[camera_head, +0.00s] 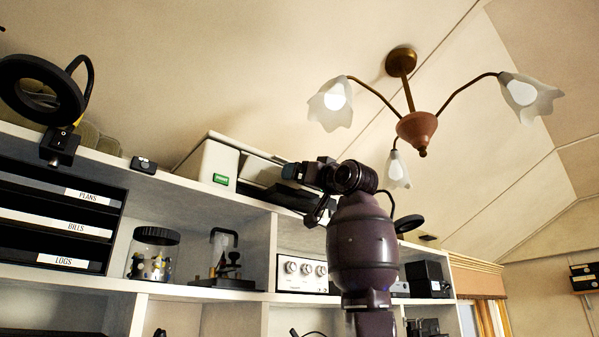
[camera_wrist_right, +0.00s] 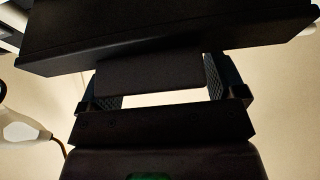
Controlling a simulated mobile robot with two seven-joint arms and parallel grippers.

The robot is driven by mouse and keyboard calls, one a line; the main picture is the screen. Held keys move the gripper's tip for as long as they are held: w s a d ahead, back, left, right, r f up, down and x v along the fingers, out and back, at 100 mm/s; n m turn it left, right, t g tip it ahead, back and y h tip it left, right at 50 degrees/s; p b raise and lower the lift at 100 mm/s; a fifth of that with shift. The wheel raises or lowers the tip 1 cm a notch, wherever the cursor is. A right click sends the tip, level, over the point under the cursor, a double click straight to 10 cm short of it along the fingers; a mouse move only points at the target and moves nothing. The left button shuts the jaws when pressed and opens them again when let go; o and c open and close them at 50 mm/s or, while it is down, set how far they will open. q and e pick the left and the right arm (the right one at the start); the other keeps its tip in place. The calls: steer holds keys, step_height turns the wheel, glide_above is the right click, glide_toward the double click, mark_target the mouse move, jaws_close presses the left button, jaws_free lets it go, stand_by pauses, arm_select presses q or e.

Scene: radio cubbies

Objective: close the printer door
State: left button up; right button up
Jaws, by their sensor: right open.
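The printer (camera_head: 207,163) is a pale box with a green label on top of the shelf unit, left of my right arm. A dark flat part (camera_head: 280,193) juts from its front, which I take for the door, lowered; my gripper partly hides it. My right gripper (camera_head: 303,192) is right beside this dark part. In the right wrist view my right gripper (camera_wrist_right: 165,88) has its fingers apart, with a dark block between them and a wide dark panel (camera_wrist_right: 165,35) just beyond. I cannot tell whether they touch. My left gripper is not in view.
Cubbies below hold a jar (camera_head: 152,255), a telegraph key (camera_head: 224,265) and a white knobbed radio (camera_head: 302,274). A magnifier lamp (camera_head: 42,90) stands at the left on top. A ceiling lamp (camera_head: 417,127) hangs above my right arm. A black box (camera_head: 428,279) sits right of the arm.

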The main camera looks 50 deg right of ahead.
steer(key=shift+x, duration=0.9)
steer(key=c, duration=0.9)
steer(key=shift+r+g, duration=0.1)
steer(key=shift+g, duration=0.2)
steer(key=shift+w+r+g, duration=0.3)
steer(key=shift+r+g, duration=0.45)
steer(key=shift+g, duration=0.55)
steer(key=shift+w+r+g+y, duration=0.15)
steer(key=shift+w+r+g, duration=0.15)
steer(key=shift+g, duration=0.35)
steer(key=shift+w+r+g+y, duration=0.15)
steer(key=shift+w+r+g, duration=0.15)
steer(key=shift+g, duration=0.35)
steer(key=shift+w+d+r+g, duration=0.1)
steer(key=shift+w+r+g, duration=0.1)
steer(key=shift+g, duration=0.4)
